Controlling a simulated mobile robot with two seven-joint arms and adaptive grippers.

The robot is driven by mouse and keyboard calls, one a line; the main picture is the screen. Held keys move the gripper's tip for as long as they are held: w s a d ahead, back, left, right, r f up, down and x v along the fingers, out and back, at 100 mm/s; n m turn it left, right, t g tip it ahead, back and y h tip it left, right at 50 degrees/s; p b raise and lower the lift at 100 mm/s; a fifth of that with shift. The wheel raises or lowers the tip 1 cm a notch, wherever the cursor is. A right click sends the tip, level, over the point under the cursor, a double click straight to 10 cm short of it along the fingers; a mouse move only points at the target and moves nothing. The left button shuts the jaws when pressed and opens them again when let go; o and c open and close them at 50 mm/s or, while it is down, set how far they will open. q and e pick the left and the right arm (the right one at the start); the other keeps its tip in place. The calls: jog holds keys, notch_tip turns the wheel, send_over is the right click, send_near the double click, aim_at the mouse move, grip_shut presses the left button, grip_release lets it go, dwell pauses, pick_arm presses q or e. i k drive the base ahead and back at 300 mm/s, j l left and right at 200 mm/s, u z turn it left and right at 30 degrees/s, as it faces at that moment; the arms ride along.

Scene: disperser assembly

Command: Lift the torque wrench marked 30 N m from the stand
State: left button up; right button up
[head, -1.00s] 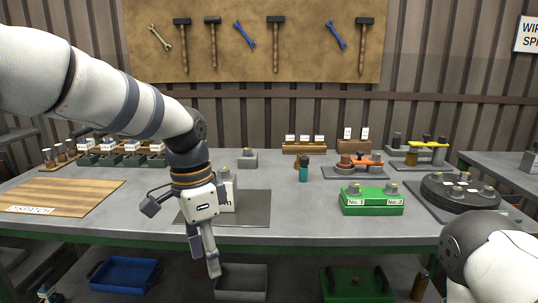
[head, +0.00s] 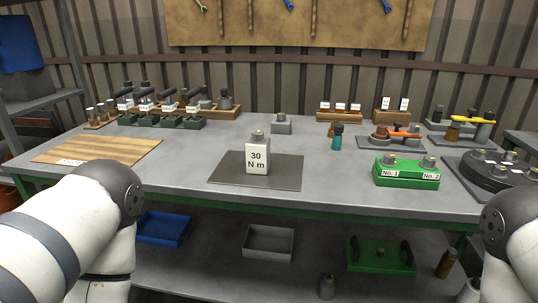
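Several dark tools with white labels, which look like the torque wrenches, stand in a row in a green stand (head: 187,123) at the back left of the bench. Their labels (head: 168,108) are too small to read, so I cannot tell which is marked 30 N m. Neither gripper is in view; only my arm links show at the lower left and right edge.
A wooden board (head: 100,150) lies at the left. A green block (head: 407,177) marked No. 1 and No. 2, a teal bottle (head: 337,140) and a black round fixture (head: 495,170) stand at the right. Bins, including a blue bin (head: 163,228), sit below.

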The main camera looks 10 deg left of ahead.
aim_at(126, 105)
jog(key=i+l+u, duration=0.1)
jog(key=l+u, duration=0.7)
jog(key=u, duration=0.15)
jog(key=l+u, duration=0.5)
jog(key=i+j, duration=0.05)
